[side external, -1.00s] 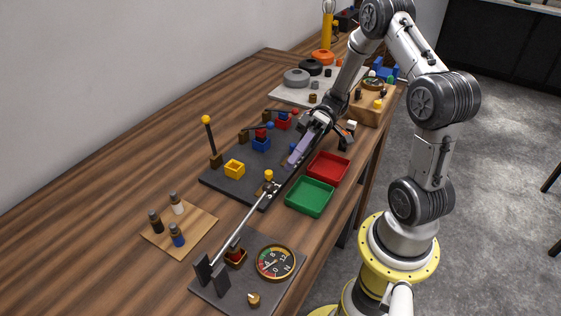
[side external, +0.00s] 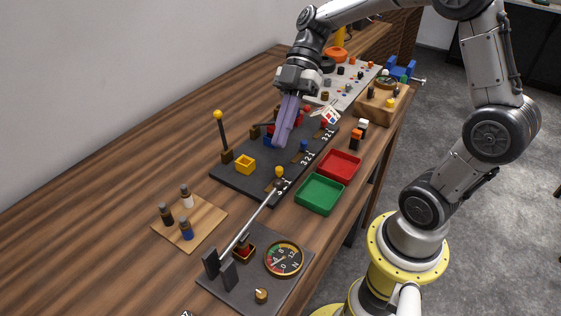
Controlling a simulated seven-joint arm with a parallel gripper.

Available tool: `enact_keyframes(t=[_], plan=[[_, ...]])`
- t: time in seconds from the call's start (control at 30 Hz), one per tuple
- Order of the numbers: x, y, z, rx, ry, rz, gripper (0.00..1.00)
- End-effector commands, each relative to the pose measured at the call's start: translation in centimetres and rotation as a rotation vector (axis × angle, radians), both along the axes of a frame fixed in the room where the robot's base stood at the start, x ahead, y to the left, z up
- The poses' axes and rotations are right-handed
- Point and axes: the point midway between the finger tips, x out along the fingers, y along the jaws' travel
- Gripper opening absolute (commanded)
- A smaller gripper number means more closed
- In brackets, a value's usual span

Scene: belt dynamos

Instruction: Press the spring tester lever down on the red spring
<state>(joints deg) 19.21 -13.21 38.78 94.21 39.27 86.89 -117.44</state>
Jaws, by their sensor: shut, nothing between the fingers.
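The spring tester stands on a dark plate (side external: 222,288) at the front, with a round dial gauge (side external: 284,259) and black posts (side external: 218,268). Its silver lever (side external: 258,213) slopes up from the posts toward the dark board behind. A red piece with a dark top, seemingly the red spring (side external: 243,247), sits in a small seat under the lever near the posts. My gripper (side external: 279,145) has long purple fingers, shut and empty. It points down over the dark board, behind and apart from the lever's far end. Whether the lever touches the spring is unclear.
The dark board (side external: 225,178) carries an upright yellow-knobbed lever (side external: 219,116), a yellow cup (side external: 245,165) and several blocks. Green (side external: 319,194) and red (side external: 339,166) trays lie to its right. A wooden block (side external: 207,218) holds black, white and blue pieces. Bare table lies at left.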

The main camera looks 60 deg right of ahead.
Motion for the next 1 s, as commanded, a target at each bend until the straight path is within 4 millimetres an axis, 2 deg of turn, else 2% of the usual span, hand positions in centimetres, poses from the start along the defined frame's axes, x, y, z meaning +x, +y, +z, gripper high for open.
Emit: enact_keyframes(t=[0.13,0.4,0.87,1.0], plan=[[-0.5,2.1,-2.1,0.002,0.004,0.003,0.0],[-0.9,2.1,-5.4,0.001,0.004,-0.002,0.0],[-0.9,2.0,-6.0,0.001,0.001,-0.002,0.0],[-1.0,1.8,-7.1,0.002,0.006,-0.003,0.0]])
